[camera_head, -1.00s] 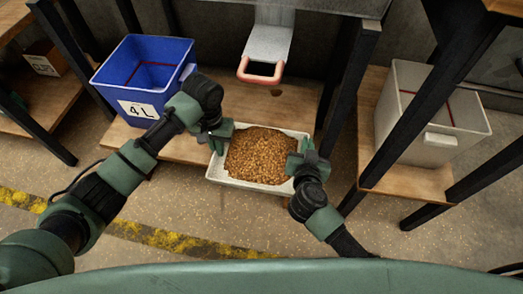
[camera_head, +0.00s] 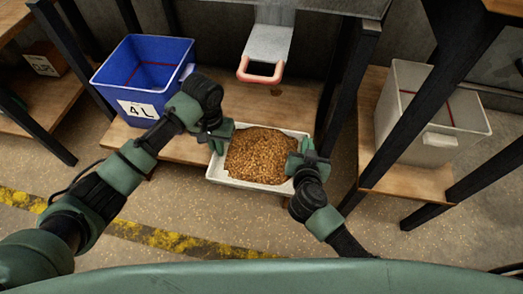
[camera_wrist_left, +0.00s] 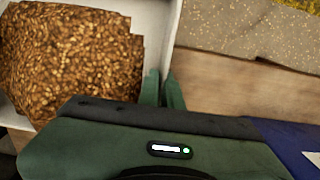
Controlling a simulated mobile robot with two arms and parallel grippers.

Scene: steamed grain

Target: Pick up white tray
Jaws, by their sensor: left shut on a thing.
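The white tray (camera_head: 231,183) is filled with brown grain (camera_head: 258,156) and sits at the front edge of the low wooden shelf. My left gripper (camera_head: 220,137) is shut on the tray's left wall. In the left wrist view, the fingers (camera_wrist_left: 163,90) stand either side of the white tray wall (camera_wrist_left: 165,30), with grain (camera_wrist_left: 75,60) beside them. My right gripper (camera_head: 303,153) is at the tray's right wall. Its fingertips are small and partly hidden, so I cannot tell whether they are closed on the wall.
A blue bin (camera_head: 155,65) marked 4 L stands left of the tray on the shelf (camera_head: 270,105). A metal chute (camera_head: 268,45) with a reddish rim hangs behind the tray. A white bin (camera_head: 440,145) stands on the right shelf. Dark legs flank the tray; open floor lies in front.

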